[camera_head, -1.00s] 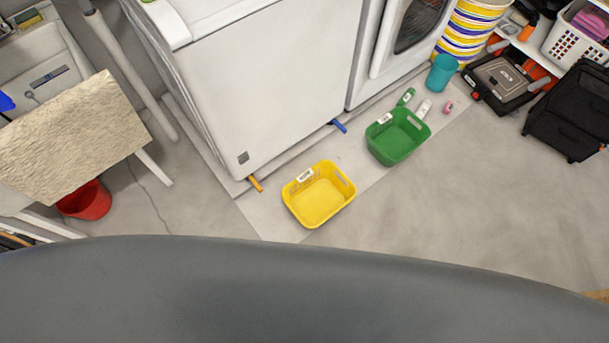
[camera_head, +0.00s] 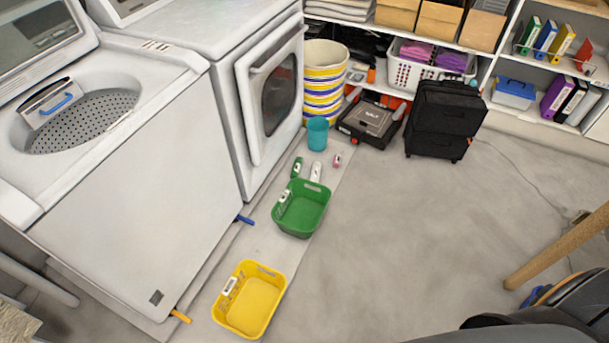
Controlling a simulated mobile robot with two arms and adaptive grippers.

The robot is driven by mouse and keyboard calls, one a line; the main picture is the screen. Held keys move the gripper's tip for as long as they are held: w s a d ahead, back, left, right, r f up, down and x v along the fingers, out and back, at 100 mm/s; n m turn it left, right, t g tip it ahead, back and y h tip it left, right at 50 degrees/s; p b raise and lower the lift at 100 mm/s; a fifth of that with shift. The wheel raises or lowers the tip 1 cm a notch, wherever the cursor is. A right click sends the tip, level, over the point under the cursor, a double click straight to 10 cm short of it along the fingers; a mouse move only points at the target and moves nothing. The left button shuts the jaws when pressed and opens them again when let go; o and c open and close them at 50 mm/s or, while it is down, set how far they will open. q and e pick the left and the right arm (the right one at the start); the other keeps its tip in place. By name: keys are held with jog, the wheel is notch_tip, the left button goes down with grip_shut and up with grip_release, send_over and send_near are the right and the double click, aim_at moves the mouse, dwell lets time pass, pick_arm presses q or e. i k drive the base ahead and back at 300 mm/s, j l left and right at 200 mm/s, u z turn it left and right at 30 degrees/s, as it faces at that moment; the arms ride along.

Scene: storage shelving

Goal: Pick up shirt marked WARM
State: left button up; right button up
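No shirt marked WARM can be made out in the head view. A yellow basket (camera_head: 222,306) with a white label stands on the floor in front of the open top-loading washer (camera_head: 130,200); it looks empty. A green basket (camera_head: 316,222), also labelled and apparently empty, stands behind it, near the front-loading machine (camera_head: 270,90). The label words are too small to read. Folded pink and purple cloths (camera_head: 452,62) lie in a white laundry basket (camera_head: 404,75) on the back shelf. Neither of my grippers is in view.
Bottles (camera_head: 316,172) and a teal bin (camera_head: 317,134) stand near the green basket. A black toolbox (camera_head: 368,118) and a black suitcase (camera_head: 444,120) stand by the shelves. A wooden leg (camera_head: 560,245) is at right. The middle floor (camera_head: 420,230) is clear.

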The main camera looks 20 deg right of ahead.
aim_at(298, 161)
jog(key=i+l+z, duration=0.2)
jog(key=i+l, duration=0.2)
jog(key=i+l+z, duration=0.2)
jog(key=i, duration=0.3)
jog(key=l, duration=0.1)
